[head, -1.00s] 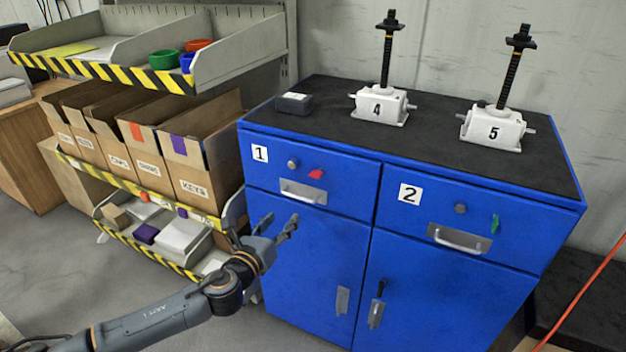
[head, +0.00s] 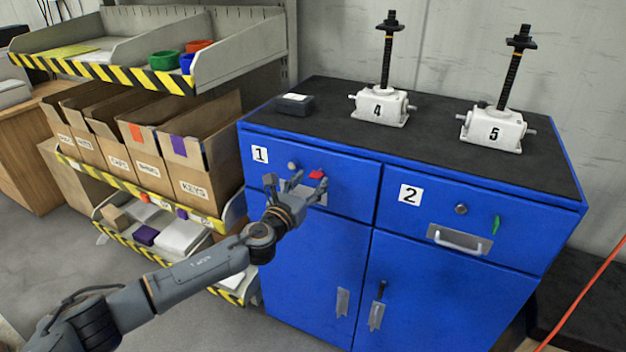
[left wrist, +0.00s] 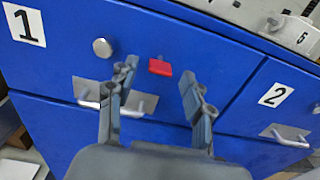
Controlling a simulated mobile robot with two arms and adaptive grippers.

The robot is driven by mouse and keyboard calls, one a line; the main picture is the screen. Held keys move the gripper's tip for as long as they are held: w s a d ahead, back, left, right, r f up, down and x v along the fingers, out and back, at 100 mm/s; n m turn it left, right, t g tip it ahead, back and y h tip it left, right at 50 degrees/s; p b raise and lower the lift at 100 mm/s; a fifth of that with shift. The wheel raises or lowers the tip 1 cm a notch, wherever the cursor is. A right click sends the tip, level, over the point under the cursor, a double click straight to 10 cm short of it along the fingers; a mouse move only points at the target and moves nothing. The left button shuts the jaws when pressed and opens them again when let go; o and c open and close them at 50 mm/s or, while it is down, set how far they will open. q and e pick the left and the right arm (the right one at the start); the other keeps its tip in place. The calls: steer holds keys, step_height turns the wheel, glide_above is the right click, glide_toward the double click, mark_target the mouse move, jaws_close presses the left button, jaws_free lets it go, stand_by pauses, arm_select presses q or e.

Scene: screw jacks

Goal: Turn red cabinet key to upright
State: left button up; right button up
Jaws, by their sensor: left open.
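The red key (head: 317,174) sits on the front of drawer 1 of the blue cabinet (head: 340,190), right of a round silver knob. In the left wrist view the red key (left wrist: 160,67) is a small flat block lying roughly sideways, slightly tilted. My left gripper (head: 298,185) is open in front of drawer 1, just below the key. In the left wrist view its fingers (left wrist: 158,75) stand on either side of the key, apart from it; nothing is held. My right gripper is not in view.
Drawer handle 1 (left wrist: 140,110) lies close below and behind my fingers. A green key (head: 496,225) stands near upright on drawer 2. A shelf with boxes (head: 205,178) stands at the left.

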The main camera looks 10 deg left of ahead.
mark_target(316, 175)
arm_select(q)
steer(key=shift+x, duration=1.05)
steer(key=shift+c, duration=0.4)
jaws_close()
